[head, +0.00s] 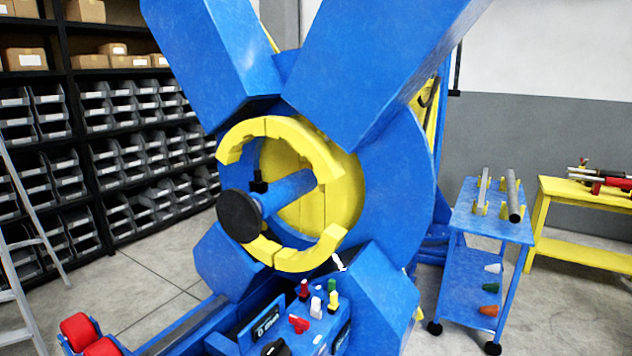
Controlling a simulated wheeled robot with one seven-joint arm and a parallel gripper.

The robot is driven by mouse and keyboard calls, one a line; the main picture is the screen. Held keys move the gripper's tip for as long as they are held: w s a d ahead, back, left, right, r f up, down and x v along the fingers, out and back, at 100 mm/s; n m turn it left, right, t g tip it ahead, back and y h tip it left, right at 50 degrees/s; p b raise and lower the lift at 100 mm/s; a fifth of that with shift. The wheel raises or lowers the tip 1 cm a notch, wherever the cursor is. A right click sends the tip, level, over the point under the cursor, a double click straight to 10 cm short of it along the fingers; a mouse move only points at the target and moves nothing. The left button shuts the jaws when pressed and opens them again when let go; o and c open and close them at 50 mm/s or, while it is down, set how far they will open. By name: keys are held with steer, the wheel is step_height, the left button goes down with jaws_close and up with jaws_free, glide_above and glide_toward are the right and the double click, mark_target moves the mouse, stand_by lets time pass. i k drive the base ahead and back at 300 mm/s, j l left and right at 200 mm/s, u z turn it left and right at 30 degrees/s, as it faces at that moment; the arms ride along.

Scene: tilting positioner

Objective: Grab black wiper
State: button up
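I cannot clearly make out a black wiper. A round black disc (240,216) sits on the end of a blue shaft in front of the yellow ring of the large blue positioner (400,185). A small black part (258,186) sits on the shaft behind it. Another black piece (275,348) shows at the bottom edge, on the blue control box, partly cut off. I cannot tell whether any of these is the wiper. My gripper is not in view.
The control box (338,335) carries several small coloured items. A blue wheeled cart (463,222) at right holds metal tubes on top and small coloured pieces below. A yellow table (560,251) stands beyond it. Shelves (65,125) and a ladder (18,285) are at left.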

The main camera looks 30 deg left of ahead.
mark_target(258, 172)
steer(key=i+u, duration=0.2)
steer(key=i, duration=0.3)
steer(key=i+l+u, duration=0.25)
steer(key=i, duration=0.3)
